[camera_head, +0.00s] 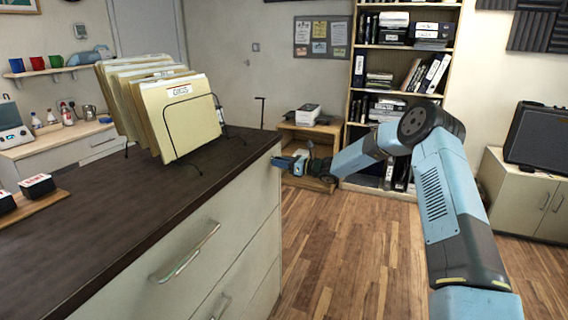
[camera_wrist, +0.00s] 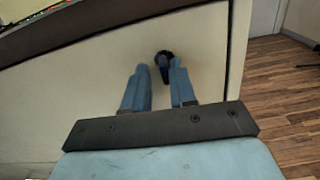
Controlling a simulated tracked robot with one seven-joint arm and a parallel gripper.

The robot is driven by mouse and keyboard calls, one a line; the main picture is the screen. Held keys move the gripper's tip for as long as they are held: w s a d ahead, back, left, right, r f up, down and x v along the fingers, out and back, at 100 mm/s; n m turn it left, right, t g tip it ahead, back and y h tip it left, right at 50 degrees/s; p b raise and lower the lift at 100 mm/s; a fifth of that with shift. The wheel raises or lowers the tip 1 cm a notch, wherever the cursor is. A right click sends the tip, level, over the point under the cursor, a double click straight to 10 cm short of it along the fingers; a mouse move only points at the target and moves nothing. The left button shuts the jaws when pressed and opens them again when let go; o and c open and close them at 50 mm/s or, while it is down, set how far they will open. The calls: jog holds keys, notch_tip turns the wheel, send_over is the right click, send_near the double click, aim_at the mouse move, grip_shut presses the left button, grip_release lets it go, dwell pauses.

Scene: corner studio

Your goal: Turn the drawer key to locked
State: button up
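The drawer key (camera_wrist: 163,64) is a small dark piece on the cream drawer front (camera_wrist: 205,45) in the wrist view. Its turned position cannot be made out. My gripper (camera_wrist: 160,66) faces the drawer front with its two blue fingers apart. The key shows between the fingertips, close to the right one, with a gap on the left. Whether the right finger touches it is unclear. In the head view my gripper (camera_head: 277,163) is at the upper right end of the drawer front (camera_head: 240,215); the key cannot be made out there.
A dark countertop (camera_head: 110,215) lies above the drawers and holds a file rack with folders (camera_head: 180,115). Drawer handles (camera_head: 185,252) stick out to the left of my gripper. A wooden shelf unit (camera_head: 310,135) stands behind. The wooden floor (camera_head: 350,250) in front is clear.

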jog(key=shift+o, duration=1.1)
jog(key=shift+r, duration=0.1)
jog(key=shift+w+d, duration=0.1)
jog(key=shift+d, duration=0.1)
jog(key=v, duration=1.3)
jog(key=shift+s+d, duration=0.2)
